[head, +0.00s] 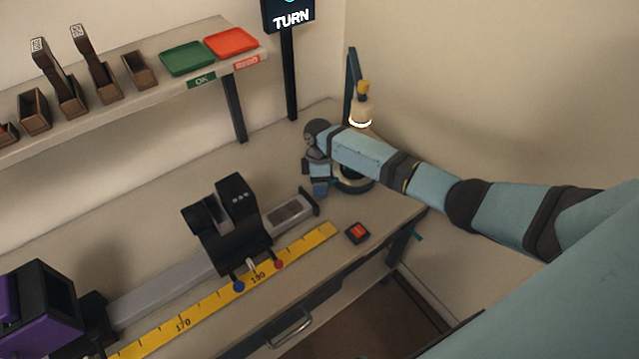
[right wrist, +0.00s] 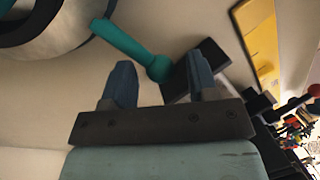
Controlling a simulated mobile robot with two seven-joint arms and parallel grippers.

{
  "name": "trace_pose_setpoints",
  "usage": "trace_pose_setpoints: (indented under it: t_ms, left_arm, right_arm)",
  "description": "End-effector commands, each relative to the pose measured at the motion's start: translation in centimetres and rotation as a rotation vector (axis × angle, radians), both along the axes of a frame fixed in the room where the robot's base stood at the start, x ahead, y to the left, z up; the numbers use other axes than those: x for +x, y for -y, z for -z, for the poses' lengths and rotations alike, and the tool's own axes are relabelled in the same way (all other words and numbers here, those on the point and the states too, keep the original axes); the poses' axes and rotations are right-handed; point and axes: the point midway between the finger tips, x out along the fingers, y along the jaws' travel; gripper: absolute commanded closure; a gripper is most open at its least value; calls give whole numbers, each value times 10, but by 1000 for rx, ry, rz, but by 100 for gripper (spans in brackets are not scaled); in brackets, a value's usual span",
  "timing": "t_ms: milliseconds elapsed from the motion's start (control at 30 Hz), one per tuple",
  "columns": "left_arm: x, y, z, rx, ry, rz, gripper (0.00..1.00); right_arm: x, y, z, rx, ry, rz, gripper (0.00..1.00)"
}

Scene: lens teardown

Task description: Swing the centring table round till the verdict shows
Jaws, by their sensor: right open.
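The centring table (head: 352,184) is a dark round ring with a pale middle at the back right of the bench, partly hidden by my right arm. In the right wrist view its rim (right wrist: 55,38) fills the top left, and a teal handle (right wrist: 130,45) sticks out from it. My right gripper (head: 320,187) is at the left side of the table. Its two blue fingers (right wrist: 160,82) are open, with the handle's rounded end showing between their tips. I cannot tell whether they touch it. A dark sign (head: 290,15) reads "TURN". My left gripper is not in view.
A lamp (head: 360,112) hangs above the table. A black carriage (head: 228,225) sits on a rail beside a yellow ruler (head: 215,300). A small box with a red top (head: 357,232) lies near the front edge. A shelf (head: 120,95) holds green and red trays.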

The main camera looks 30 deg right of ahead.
Motion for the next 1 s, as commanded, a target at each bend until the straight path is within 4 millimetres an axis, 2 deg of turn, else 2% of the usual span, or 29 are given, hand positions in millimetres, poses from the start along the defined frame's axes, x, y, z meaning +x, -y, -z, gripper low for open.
trace_pose_setpoints:
  t_ms: [167, 400, 733, 1000]
  left_arm:
    - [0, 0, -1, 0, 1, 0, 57]
    - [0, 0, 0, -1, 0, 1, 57]
    - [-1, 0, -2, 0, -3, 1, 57]
    - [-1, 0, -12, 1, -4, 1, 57]
  right_arm:
    - [0, 0, 0, 0, 0, 0, 46]
    - [0, 0, 0, -1, 0, 0, 100]
    - [-4, 1, 0, -3, -3, -18, 100]
    - [-15, 3, -1, -3, -6, -103, 100]
